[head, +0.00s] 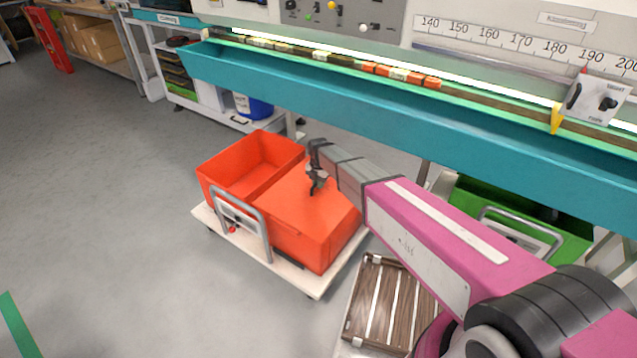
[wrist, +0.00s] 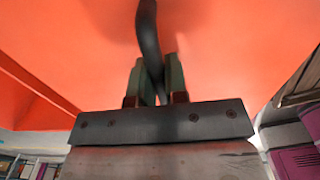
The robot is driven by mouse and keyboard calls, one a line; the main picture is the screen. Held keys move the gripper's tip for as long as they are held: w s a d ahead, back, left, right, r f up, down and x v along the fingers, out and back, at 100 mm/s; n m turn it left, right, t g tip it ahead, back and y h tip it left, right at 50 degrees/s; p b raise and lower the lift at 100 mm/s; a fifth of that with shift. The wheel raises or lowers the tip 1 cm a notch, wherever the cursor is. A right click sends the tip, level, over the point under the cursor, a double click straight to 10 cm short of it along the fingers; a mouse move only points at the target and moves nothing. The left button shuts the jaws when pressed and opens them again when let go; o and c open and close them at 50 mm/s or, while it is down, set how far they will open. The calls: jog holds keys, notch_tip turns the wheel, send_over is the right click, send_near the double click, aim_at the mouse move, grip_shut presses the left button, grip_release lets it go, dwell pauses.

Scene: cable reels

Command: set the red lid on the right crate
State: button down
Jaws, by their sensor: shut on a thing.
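The red lid (head: 335,208) covers the top of the right crate (head: 298,246), an orange-red box on a low trolley. The lid's edges look close to the crate's rim, but I cannot tell whether it rests on it all round. My gripper (head: 316,182) is over the lid, with its fingers shut on the lid's dark handle. The wrist view shows the fingers on either side of the curved handle (wrist: 148,40), with the lid's red surface (wrist: 230,45) filling most of the picture.
An open, empty orange-red crate (head: 250,165) stands left of the right crate on the same trolley (head: 316,284), which has a grey push handle (head: 262,228). A wooden slatted crate (head: 385,300) stands to the right. A teal bench (head: 330,95) runs behind.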

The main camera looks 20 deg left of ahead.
jog(key=c, duration=1.1)
grip_release()
jog(key=shift+o, duration=0.2)
notch_tip(320, 180, up, 11)
jog(key=s+d+m, duration=0.2)
jog(key=d+m, duration=1.4)
jog(key=d, duration=1.2)
jog(key=s+d+m, duration=0.5)
jog(key=d+m, duration=0.3)
jog(key=d, duration=0.3)
jog(key=s+d+r+m, duration=0.1)
jog(key=s+d+m, duration=0.4)
jog(key=d+m, duration=0.3)
jog(key=d, duration=0.3)
jog(key=shift+d+r+m, duration=0.15)
jog(key=shift+d+m, duration=0.05)
jog(key=shift+m, duration=0.2)
